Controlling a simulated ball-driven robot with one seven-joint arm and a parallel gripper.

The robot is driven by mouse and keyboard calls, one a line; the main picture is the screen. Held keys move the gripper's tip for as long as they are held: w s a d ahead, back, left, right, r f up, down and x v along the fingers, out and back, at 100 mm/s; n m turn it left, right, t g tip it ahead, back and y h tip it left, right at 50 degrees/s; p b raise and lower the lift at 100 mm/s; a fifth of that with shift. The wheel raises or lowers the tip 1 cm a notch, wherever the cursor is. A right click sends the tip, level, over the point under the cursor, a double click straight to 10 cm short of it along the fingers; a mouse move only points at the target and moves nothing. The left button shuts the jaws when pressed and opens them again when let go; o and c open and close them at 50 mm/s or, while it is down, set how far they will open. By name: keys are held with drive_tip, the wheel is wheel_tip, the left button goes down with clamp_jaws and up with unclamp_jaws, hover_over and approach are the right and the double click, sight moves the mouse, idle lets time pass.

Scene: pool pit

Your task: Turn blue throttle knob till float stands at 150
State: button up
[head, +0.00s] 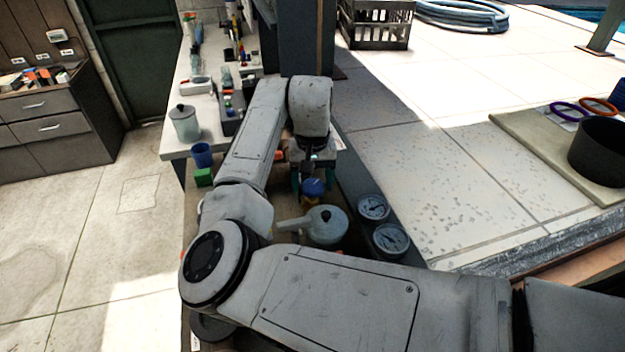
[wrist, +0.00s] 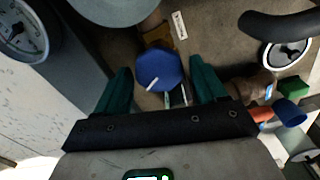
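The blue throttle knob (wrist: 159,70) has a white pointer line and sits on a brass-coloured fitting. In the head view the knob (head: 313,187) shows just below my gripper (head: 311,178). In the wrist view my gripper (wrist: 163,82) has its two teal fingers apart, one on each side of the knob's near edge. A gap shows on both sides, so the fingers do not appear to touch it. A small clear tube-like part (wrist: 178,97) shows between the fingers, partly hidden by the gripper. I cannot make out the float or its scale.
A green block (head: 203,177) and a blue cup (head: 202,154) stand to the left.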

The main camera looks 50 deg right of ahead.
sight(313, 184)
drive_tip(key=shift+o, duration=0.8)
wheel_tip(313, 184, up, 11)
drive_tip(key=b, duration=0.2)
drive_tip(key=shift+f, duration=0.15)
